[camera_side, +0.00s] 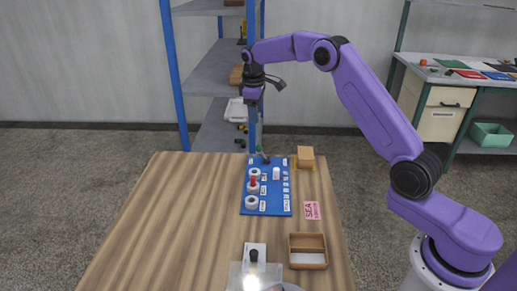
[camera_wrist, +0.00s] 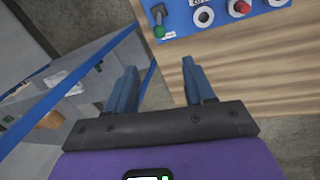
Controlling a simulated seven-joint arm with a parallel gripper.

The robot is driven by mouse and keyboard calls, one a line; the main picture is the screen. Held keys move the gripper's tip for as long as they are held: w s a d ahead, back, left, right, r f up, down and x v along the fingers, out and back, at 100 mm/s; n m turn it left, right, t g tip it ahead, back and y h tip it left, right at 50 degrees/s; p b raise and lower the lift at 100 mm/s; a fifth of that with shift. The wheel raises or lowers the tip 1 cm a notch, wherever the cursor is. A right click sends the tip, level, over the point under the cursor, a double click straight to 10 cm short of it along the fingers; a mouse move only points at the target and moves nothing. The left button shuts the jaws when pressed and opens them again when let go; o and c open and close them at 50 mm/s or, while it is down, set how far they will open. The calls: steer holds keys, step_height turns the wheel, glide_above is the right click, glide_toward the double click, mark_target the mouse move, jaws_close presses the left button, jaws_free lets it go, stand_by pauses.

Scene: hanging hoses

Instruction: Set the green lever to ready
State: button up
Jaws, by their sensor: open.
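The green lever (camera_side: 259,149) stands at the far left corner of a blue panel (camera_side: 279,205) on the wooden table. It has a dark shaft and a green knob, and leans up to the left in the side view. In the wrist view the green lever (camera_wrist: 159,31) shows near the top, with its knob beside a small white label whose text I cannot read. My gripper (camera_side: 253,101) hangs above the far end of the panel, well clear of the lever. In the wrist view my gripper (camera_wrist: 160,66) has its two blue fingers apart with nothing between them.
The panel also carries white rings, a red knob (camera_side: 253,181) and a white cylinder (camera_side: 276,173). A cardboard box (camera_side: 305,155) stands at its far right. A wooden tray (camera_side: 308,265) and a black knob (camera_side: 254,256) are nearer. A blue-post shelf (camera_side: 174,75) stands behind the table.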

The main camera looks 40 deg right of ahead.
mark_target(258, 147)
steer(key=d+f, duration=0.1)
steer(key=f, duration=0.4)
steer(key=w+d+f, duration=0.1)
steer(key=f, duration=0.5)
steer(key=w+f, duration=0.1)
steer(key=f, duration=0.5)
steer(key=shift+d, duration=0.4)
jaws_close()
